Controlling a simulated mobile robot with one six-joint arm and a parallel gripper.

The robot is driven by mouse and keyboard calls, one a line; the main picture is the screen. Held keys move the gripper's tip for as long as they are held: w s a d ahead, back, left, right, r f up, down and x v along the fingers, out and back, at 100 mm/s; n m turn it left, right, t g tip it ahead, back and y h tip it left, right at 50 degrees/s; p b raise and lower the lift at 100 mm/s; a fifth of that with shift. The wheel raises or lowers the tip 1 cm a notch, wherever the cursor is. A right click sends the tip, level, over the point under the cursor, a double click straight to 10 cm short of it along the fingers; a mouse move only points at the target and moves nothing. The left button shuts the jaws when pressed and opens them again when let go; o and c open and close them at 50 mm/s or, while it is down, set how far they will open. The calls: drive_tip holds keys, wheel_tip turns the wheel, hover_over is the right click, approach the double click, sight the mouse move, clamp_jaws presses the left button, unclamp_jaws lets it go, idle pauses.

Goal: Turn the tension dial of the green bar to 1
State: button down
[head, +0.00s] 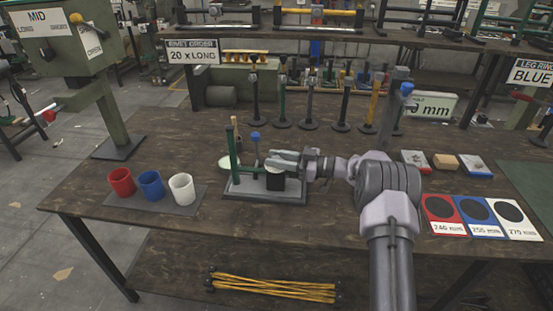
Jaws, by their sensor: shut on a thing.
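The green bar (247,169) is part of a small fixture on a grey base plate (240,196) on the workbench. A green post stands at its left end, and a blue-knobbed lever (255,140) rises beside it. My gripper (277,164) reaches in from the right, at the bar's right end. It is shut on what appears to be the tension dial, just above a dark cylinder (275,183). The fingers cover most of the dial. Its numbers and pointer cannot be read.
Red (121,182), blue (151,185) and white (182,188) cups stand on a mat at the left. Several upright tools stand on round bases behind the fixture. Size cards (480,217) lie at the right. The bench's front middle is clear.

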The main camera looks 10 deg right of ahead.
drive_tip(key=c, duration=1.1)
unclamp_jaws()
drive_tip(key=shift+o, duration=0.2)
